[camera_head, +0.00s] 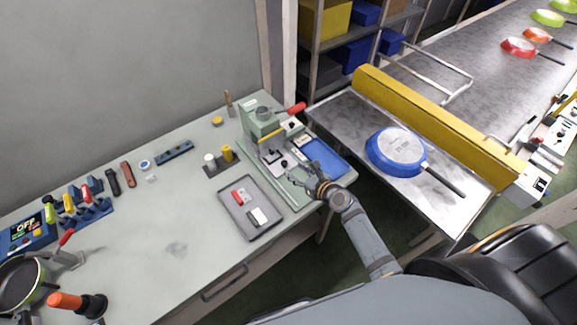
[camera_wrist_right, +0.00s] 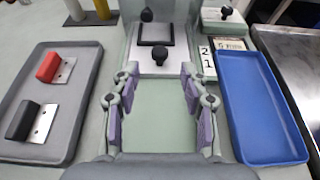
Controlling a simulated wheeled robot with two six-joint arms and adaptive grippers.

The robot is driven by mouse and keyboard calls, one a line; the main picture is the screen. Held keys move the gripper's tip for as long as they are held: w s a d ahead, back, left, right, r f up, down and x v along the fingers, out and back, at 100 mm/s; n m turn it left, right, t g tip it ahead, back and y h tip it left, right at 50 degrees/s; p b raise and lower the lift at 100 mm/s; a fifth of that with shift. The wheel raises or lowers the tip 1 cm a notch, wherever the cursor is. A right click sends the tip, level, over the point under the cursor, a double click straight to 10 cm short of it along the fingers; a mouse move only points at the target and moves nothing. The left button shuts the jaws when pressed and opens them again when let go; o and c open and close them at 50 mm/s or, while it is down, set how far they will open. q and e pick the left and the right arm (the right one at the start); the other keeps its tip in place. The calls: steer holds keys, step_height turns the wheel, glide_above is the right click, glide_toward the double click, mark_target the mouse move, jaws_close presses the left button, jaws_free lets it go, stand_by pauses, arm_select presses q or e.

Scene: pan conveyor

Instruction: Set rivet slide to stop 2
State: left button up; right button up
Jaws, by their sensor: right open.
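The rivet slide (camera_wrist_right: 163,59) is a pale metal plate with a dark square and a black round knob (camera_wrist_right: 160,54) at its near end. It sits in the bed of the green press (camera_head: 262,122); in the head view the slide (camera_head: 279,162) is small. Stop labels (camera_wrist_right: 207,62) beside it read 2 farther away and 1 nearer. My right gripper (camera_wrist_right: 160,80) is open and empty, its fingers on either side of the bed just short of the knob. It also shows in the head view (camera_head: 303,181). My left gripper is out of view.
A grey tray (camera_wrist_right: 81,128) with a red-handled and a black-handled piece lies left. A blue tray (camera_wrist_right: 262,110) lies right of the press. The press's red lever (camera_head: 296,109) stands above. A blue pan (camera_head: 395,152) rests on the conveyor at right.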

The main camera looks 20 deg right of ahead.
mark_target(286, 164)
steer(key=x, duration=0.5)
steer(key=shift+w+f+b, duration=0.1)
steer(key=shift+w+b, duration=0.05)
steer(key=shift+b, duration=0.2)
jaws_close()
